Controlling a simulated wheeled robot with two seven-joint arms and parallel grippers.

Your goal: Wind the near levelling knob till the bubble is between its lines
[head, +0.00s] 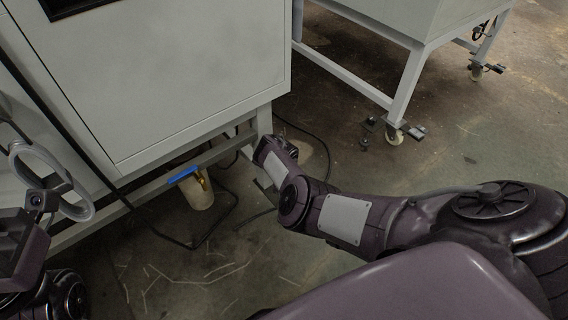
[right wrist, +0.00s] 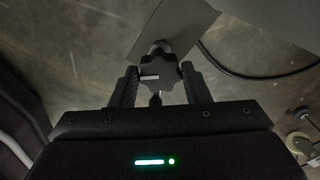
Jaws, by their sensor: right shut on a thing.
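The near levelling knob (right wrist: 160,66) is dark and lobed, with a small white mark on its face, in the right wrist view. My right gripper (right wrist: 158,85) is shut on it, with one finger on each side. A grey plate lies just beyond the knob. In the head view my right arm reaches down to the lower corner of the grey machine (head: 200,85); the knob and fingertips are hidden there. The bubble and its lines do not show in either view. Part of my left arm shows at the left edge of the head view; its fingers are not visible.
Black cable lies on the floor nearby. A second grey frame on castors (head: 394,136) stands at the back right. Open floor lies between.

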